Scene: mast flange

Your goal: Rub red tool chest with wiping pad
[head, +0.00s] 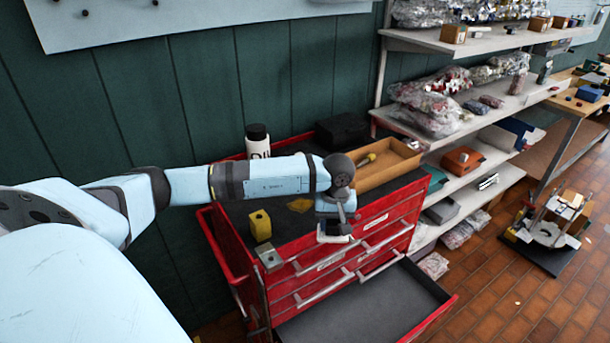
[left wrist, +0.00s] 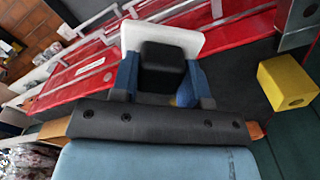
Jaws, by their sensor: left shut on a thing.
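The red tool chest (head: 300,290) stands against the green wall with a dark top and its lowest visible drawer (head: 370,300) pulled out. My left gripper (head: 335,215) is over the chest's front top edge and points down. It is shut on the black handle (left wrist: 162,65) of the wiping pad, whose white plate (head: 334,237) shows under the gripper. In the left wrist view the white plate (left wrist: 186,40) lies against the red front edge (left wrist: 225,45) of the chest in the picture. I cannot tell whether it touches. My right gripper is in neither view.
On the chest top are a yellow block (head: 260,226), a grey metal block (head: 270,257), a white bottle (head: 257,142), a black case (head: 342,131) and a wooden tray (head: 385,168). Loaded shelves (head: 475,105) stand to the right. A white fixture (head: 550,225) is on the brick floor.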

